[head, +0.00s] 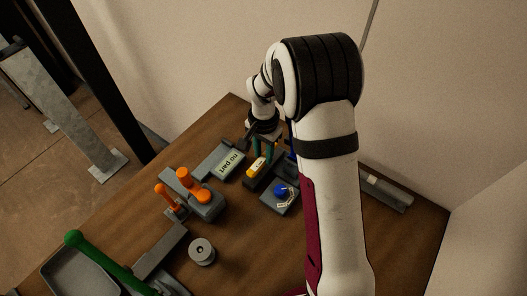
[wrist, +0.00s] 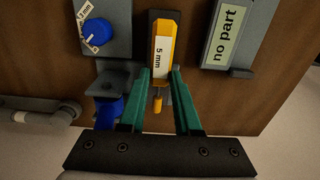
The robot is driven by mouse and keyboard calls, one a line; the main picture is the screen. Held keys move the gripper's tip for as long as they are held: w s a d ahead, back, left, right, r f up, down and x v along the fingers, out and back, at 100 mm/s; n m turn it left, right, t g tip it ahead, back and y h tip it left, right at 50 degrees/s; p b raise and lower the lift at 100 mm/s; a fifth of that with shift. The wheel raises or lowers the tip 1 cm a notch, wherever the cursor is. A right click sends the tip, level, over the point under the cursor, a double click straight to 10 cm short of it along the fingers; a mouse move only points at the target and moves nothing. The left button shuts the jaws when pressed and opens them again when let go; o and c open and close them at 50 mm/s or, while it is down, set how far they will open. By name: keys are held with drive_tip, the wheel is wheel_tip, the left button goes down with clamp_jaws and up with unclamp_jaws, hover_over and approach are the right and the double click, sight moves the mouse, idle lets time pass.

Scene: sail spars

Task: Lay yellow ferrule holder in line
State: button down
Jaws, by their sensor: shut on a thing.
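The yellow ferrule holder (wrist: 162,42) is a faceted yellow piece with a white "5 mm" label. A dark grey block (wrist: 151,16) lies right behind its far end. In the head view the holder (head: 254,171) sits at the dark block in the middle of the table. My gripper (wrist: 160,76) has teal fingers, one on each side of the holder's near end, and is shut on it. A small orange-yellow tip (wrist: 157,101) shows between the fingers. In the head view my gripper (head: 263,151) is partly hidden by my arm.
A grey block with a blue knob (wrist: 97,32) stands left in the wrist view; a blue part (wrist: 108,107) is nearer. A "no part" plate (wrist: 228,38) is right.

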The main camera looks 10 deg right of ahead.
drive_tip(key=shift+f, duration=1.2)
drive_tip(key=c, duration=0.5)
unclamp_jaws()
drive_tip(key=shift+c, duration=0.9)
drive_tip(key=shift+r, duration=3.5)
